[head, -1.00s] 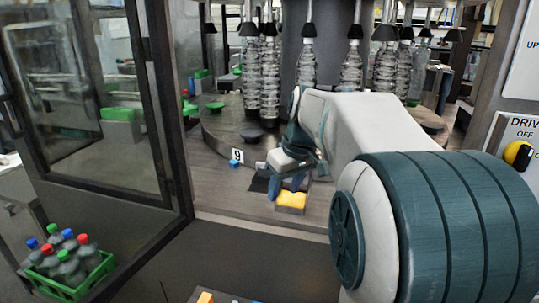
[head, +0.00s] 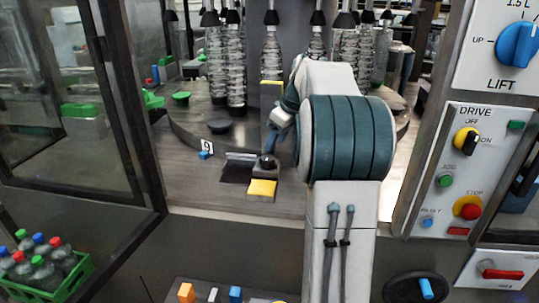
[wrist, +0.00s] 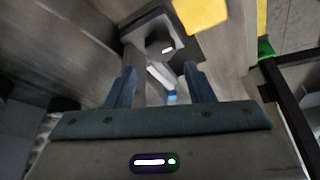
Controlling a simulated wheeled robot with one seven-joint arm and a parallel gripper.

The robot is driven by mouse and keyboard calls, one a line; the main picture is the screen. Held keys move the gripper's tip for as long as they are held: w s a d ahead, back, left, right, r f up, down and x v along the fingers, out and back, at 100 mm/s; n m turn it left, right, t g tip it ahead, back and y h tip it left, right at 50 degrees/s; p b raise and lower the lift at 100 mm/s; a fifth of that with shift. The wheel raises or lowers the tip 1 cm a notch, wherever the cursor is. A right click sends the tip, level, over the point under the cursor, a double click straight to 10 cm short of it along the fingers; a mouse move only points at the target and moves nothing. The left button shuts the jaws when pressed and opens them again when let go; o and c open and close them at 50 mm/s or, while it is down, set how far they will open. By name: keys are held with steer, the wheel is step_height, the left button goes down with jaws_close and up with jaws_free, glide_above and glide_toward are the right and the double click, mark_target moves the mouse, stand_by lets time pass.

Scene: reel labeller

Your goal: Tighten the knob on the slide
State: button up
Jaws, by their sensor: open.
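The slide's dark round knob (head: 266,162) sits on a small block behind a yellow pad (head: 262,188) on the machine deck. My gripper (head: 272,138) is just above and behind the knob in the head view, partly hidden by my own arm. In the wrist view the open blue fingers (wrist: 160,78) have nothing between them that they touch. The knob (wrist: 160,45) shows ahead of the fingertips, apart from them, with a small white mark on it. The yellow pad (wrist: 200,13) lies beyond it.
A tall yellow-topped post (head: 270,100) stands behind my gripper. A number 9 tag (head: 207,146) is left of the slide. Hanging bottles (head: 235,65) are behind. The drive panel (head: 470,170) is at right, a glass door (head: 75,100) and bottle crate (head: 60,280) at left.

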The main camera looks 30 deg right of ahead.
mark_target(268, 158)
steer(key=x, duration=0.6)
steer(key=shift+w+a+f, duration=0.15)
steer(key=shift+w+f, duration=0.05)
steer(key=shift+f, duration=0.15)
steer(key=c, duration=0.7)
